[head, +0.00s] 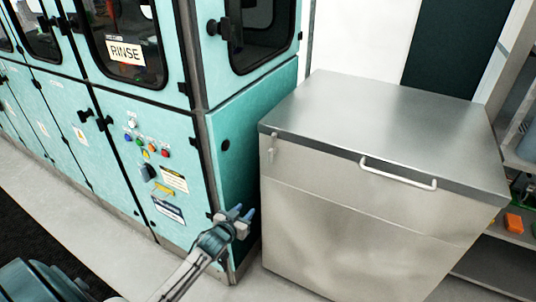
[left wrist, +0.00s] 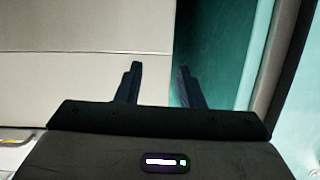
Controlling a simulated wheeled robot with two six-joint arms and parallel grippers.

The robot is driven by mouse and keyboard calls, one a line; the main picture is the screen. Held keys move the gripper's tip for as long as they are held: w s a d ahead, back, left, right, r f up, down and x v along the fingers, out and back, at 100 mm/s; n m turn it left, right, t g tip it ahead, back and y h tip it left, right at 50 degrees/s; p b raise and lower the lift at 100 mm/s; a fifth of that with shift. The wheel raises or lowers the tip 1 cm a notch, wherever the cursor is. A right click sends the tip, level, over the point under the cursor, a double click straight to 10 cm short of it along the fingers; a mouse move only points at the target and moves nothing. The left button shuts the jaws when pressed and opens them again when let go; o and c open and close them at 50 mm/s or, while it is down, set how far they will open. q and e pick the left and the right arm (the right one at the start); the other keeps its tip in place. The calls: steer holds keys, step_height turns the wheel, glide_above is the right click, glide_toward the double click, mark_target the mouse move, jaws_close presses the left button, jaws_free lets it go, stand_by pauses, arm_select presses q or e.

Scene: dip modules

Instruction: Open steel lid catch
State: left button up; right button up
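The steel box (head: 340,230) stands right of the teal machine, with its flat steel lid (head: 390,110) down. A small pale catch (head: 272,148) hangs at the upper left of the box front, just under the lid edge. A white bar handle (head: 398,173) is fixed at the lid's front edge. My left gripper (head: 244,211) is in front of the gap between machine and box, lower than the catch and apart from it. In the left wrist view its two dark fingers (left wrist: 159,78) are spread with nothing between them. My right gripper is not in view.
The teal machine (head: 232,140) with a RINSE sign (head: 125,53) and coloured buttons rises close on the left. A shelf (head: 515,235) with an orange item (head: 514,222) stands at the right. The pale floor (head: 60,200) in front of the machine is clear.

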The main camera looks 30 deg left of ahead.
mark_target(269, 154)
arm_select(q)
step_height(269, 154, up, 16)
steer(key=w+d+t+h, duration=0.1)
steer(key=w+d+t, duration=0.1)
steer(key=w+t, duration=0.1)
steer(key=shift+m, duration=0.3)
steer(key=w, duration=1)
steer(key=shift+w+d, duration=0.15)
jaws_close()
